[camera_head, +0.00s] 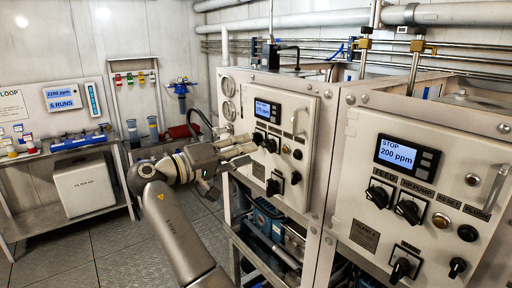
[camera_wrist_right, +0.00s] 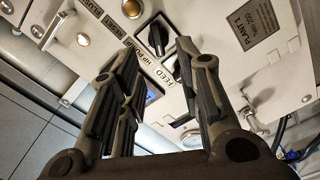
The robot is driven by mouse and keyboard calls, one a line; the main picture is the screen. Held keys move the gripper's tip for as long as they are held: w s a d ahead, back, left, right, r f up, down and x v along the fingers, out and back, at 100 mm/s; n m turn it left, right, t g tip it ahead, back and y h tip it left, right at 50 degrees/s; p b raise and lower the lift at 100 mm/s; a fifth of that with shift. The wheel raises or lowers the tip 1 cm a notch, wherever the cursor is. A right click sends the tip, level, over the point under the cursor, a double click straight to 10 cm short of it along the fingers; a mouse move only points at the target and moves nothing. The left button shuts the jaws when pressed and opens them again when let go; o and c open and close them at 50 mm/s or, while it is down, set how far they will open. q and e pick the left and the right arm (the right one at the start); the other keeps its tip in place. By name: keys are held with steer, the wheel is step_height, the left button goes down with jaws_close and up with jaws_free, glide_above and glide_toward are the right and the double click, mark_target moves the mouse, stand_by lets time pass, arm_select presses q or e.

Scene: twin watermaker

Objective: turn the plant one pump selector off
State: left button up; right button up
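The plant one panel (camera_head: 306,130) is the left of two white panels in the head view. It has a small display (camera_head: 267,110) and two black selectors side by side, the left one (camera_head: 258,138) and the right one (camera_head: 270,145). In the right wrist view the panel shows upside down with its PLANT 1 plate (camera_wrist_right: 253,27). The HP PUMP selector (camera_wrist_right: 158,38) appears between my fingertips; the FEED selector is partly hidden by the right finger. My right gripper (camera_head: 248,147) is open in front of these selectors; contact cannot be told. My left gripper is out of view.
A second panel (camera_head: 450,150) with similar selectors and a display reading STOP 200 ppm stands to the right. Plant one's panel has a handle (camera_head: 295,120) and a lower selector (camera_head: 272,187). Pipes run above. A shelf with a white box (camera_head: 85,188) stands left.

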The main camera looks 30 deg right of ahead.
steer(key=a, duration=0.6)
steer(key=shift+s+a, duration=0.15)
steer(key=shift+s, duration=0.1)
